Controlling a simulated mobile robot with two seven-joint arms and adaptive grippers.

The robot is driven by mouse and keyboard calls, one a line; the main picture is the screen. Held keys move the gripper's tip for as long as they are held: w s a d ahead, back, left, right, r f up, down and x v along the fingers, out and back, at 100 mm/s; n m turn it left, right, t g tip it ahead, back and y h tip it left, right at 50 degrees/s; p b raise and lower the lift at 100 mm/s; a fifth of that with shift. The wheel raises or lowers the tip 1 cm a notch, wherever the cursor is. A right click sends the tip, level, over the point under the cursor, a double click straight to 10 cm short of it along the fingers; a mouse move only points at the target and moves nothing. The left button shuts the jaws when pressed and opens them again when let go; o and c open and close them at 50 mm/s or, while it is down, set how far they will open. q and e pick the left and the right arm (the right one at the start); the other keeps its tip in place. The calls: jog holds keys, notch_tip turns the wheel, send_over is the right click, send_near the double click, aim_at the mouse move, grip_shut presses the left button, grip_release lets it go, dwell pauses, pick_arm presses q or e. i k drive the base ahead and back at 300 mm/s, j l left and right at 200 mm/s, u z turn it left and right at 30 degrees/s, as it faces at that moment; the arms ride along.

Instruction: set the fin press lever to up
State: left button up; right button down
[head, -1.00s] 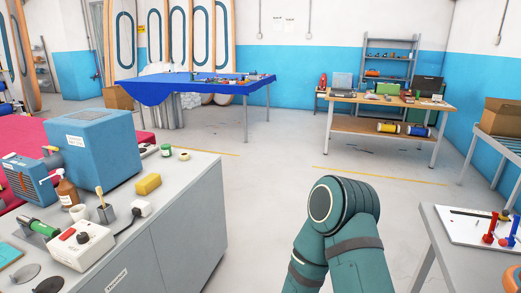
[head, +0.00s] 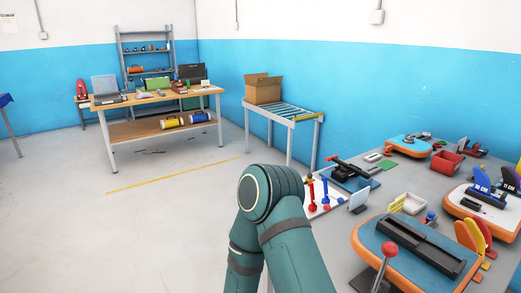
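A lever with a red ball knob (head: 389,249) stands at the front right in the head view. Its shaft is tilted and runs down to a dark base at the picture's lower edge. Behind it a long black device (head: 410,245) lies on a blue board with an orange rim (head: 365,236). A second device, blue with a black arm (head: 350,174), sits farther back on the same table. No label shows which is the fin press. One of my teal arms rises in the middle. Neither gripper is in view.
The grey worktable (head: 405,180) on the right carries fins (head: 476,236), a red bin (head: 446,162) and another board (head: 408,146). A roller stand (head: 285,112) with a cardboard box (head: 263,90) stands behind. A wooden bench (head: 150,102) is farther back. The floor at left is clear.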

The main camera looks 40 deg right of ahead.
aim_at(346, 168)
jog(key=i+z, duration=0.2)
jog(key=i, duration=1.3)
jog(key=i+z, duration=0.4)
jog(key=i, duration=0.2)
jog(key=i+j+z, duration=0.3)
jog(key=i+z, duration=0.15)
jog(key=i+l+z, duration=0.15)
jog(key=i+z, duration=0.45)
jog(key=z, duration=0.15)
jog(key=i+z, duration=0.35)
jog(key=k+l, duration=0.05)
